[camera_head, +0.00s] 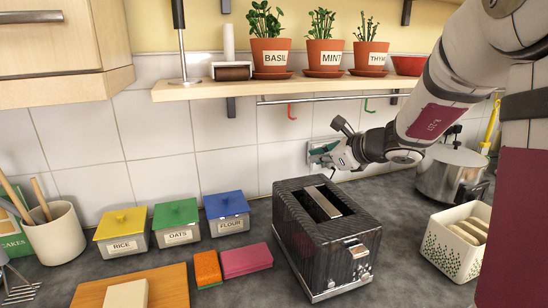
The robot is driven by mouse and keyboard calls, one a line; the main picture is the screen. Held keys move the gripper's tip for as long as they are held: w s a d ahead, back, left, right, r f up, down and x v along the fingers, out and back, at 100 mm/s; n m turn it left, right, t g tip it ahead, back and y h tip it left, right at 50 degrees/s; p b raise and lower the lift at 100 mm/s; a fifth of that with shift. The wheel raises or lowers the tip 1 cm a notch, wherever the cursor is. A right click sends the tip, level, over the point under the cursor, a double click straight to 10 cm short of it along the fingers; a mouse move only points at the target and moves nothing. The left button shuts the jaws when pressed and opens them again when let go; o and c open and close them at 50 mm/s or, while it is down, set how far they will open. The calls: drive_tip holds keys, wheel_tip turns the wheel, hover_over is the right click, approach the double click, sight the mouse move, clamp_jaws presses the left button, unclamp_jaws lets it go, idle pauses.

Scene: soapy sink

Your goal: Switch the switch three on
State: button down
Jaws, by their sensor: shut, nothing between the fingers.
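A switch plate (322,147) is on the tiled wall behind the toaster, below the hanging rail. It shows greenish, and most of it is hidden by my gripper. My gripper (318,158) is shut and empty, reaching in from the right with its fingertips in front of the plate. I cannot tell whether the fingertips touch it. The single switches, including switch three, and their positions cannot be made out.
A black toaster (300,238) stands on the counter just below my gripper. A steel pot (446,174) and a white basket (447,243) stand to the right. A shelf (200,89) with potted herbs and a rail (290,99) with hooks are above.

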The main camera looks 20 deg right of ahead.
drive_tip(key=w+d+f+m+h, duration=0.1)
drive_tip(key=d+f+m, duration=0.1)
drive_tip(key=d, duration=0.3)
drive_tip(key=w+d+f+m+t+h, duration=0.1)
drive_tip(key=w+d+f+m+h, duration=0.1)
drive_tip(key=d+m, duration=0.3)
drive_tip(key=shift+w+d, duration=0.15)
drive_tip(key=shift+d, duration=0.55)
drive_tip(key=shift+w, duration=0.15)
drive_tip(key=r+p+x, duration=0.1)
drive_tip(key=x, duration=1.2)
drive_tip(key=shift+w, duration=0.55)
drive_tip(key=shift+w+d+f, duration=0.1)
drive_tip(key=shift+w+f+b, duration=0.1)
drive_tip(key=shift+w+b, duration=0.1)
drive_tip(key=shift+b, duration=0.4)
